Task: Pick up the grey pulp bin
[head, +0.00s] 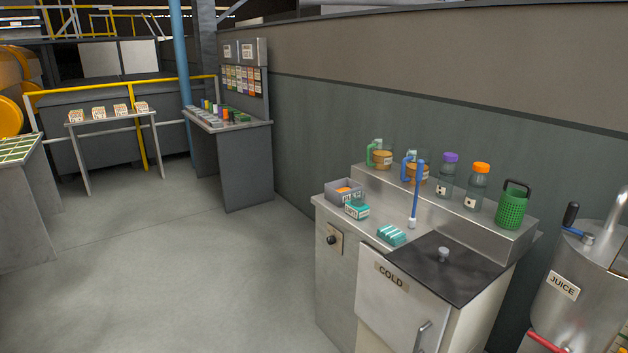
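A small grey bin (337,197) stands on the left end of the steel counter (328,208) in the head view. It is open at the top, with something orange inside and a white label on its front. I take it for the pulp bin; the label is too small to read surely. A teal labelled box (356,210) stands close in front of it and covers part of its front. Neither of my grippers is in view.
A teal ribbed block (391,235) and upright blue brush (416,195) are on the counter. Jugs, bottles and a green basket (512,207) line the raised shelf behind. A JUICE tank (575,290) stands right. Floor (190,270) left of the counter is clear.

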